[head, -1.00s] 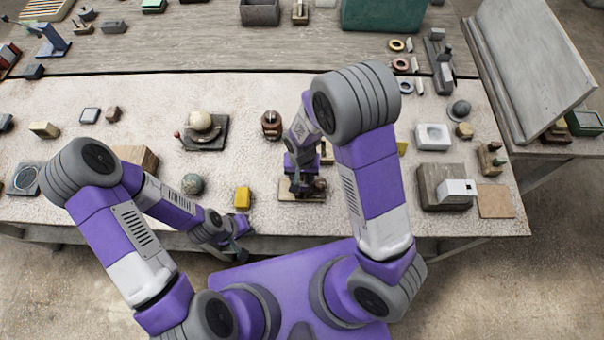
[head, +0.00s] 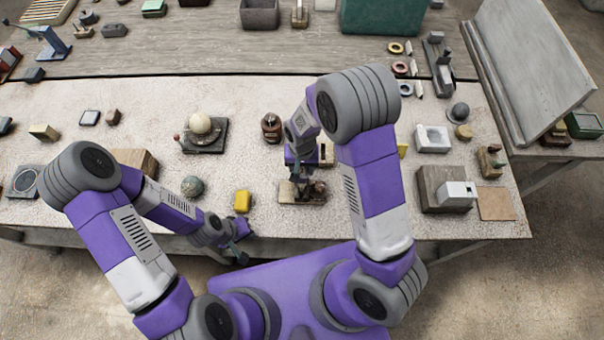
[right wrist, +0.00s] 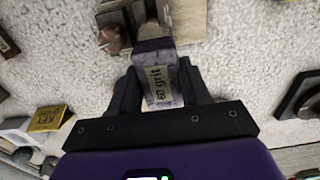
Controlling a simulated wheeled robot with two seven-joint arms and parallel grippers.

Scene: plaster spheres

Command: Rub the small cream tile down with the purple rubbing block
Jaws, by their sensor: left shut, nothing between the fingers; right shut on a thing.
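My right gripper (right wrist: 157,85) is shut on the purple rubbing block (right wrist: 156,48), whose pale label reads "60 grit". Part of that board (right wrist: 190,20) shows beyond the block in the right wrist view; I cannot tell whether block and board touch. I cannot make out the small cream tile for certain; the arm and gripper hide part of this spot. My left gripper (head: 240,256) is shut and empty, just off the table's front edge.
A yellow block (head: 242,201) and a grey-green ball (head: 192,186) lie left of the board. A dark red-brown pot (head: 271,127) stands behind it. A cream ball (head: 200,122) rests on a dark base. Right of my right arm are a wooden block (head: 437,190) and a tan square (head: 496,204).

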